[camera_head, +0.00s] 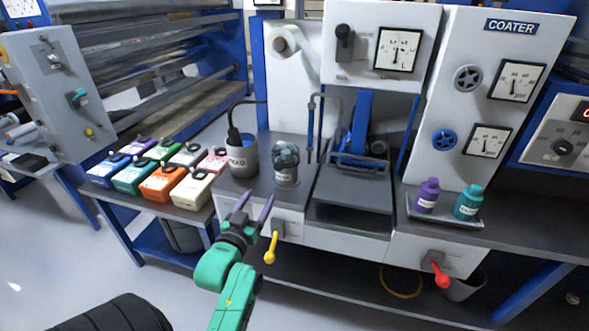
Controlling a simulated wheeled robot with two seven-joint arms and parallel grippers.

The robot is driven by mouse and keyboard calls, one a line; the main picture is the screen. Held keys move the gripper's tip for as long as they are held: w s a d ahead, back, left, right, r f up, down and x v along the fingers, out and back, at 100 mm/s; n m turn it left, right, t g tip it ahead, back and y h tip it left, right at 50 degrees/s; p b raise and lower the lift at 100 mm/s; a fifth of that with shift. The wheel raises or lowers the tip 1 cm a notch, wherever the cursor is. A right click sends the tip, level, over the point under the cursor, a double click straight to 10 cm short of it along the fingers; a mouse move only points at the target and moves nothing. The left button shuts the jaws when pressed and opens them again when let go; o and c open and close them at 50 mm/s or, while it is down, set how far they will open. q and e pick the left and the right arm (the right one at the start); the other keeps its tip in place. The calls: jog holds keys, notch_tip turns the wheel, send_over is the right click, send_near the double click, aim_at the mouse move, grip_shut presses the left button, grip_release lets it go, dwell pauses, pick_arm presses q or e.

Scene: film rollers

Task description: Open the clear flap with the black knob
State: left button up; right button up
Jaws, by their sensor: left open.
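A black knob (344,42) stands out from the upper white panel of the coater, left of a dial. I cannot make out a clear flap for certain. My left gripper (254,207) has a green arm and two purple fingers. Its fingers are spread apart with nothing seen between them. It is in front of the bench, lower left of the knob and well apart from it. My right gripper is not in view.
A grey cup (242,160) and a dark-topped jar (286,168) stand on the bench beyond the gripper. A yellow handle (271,248) sticks out nearby. Several coloured boxes (163,184) are at left; purple (427,195) and teal (467,203) bottles are at right.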

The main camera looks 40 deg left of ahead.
aim_at(278, 168)
pick_arm(q)
jog(key=p+x, duration=0.1)
jog(key=x, duration=1.3)
jog(key=shift+w+f, duration=0.1)
grip_shut()
dwell(0.7)
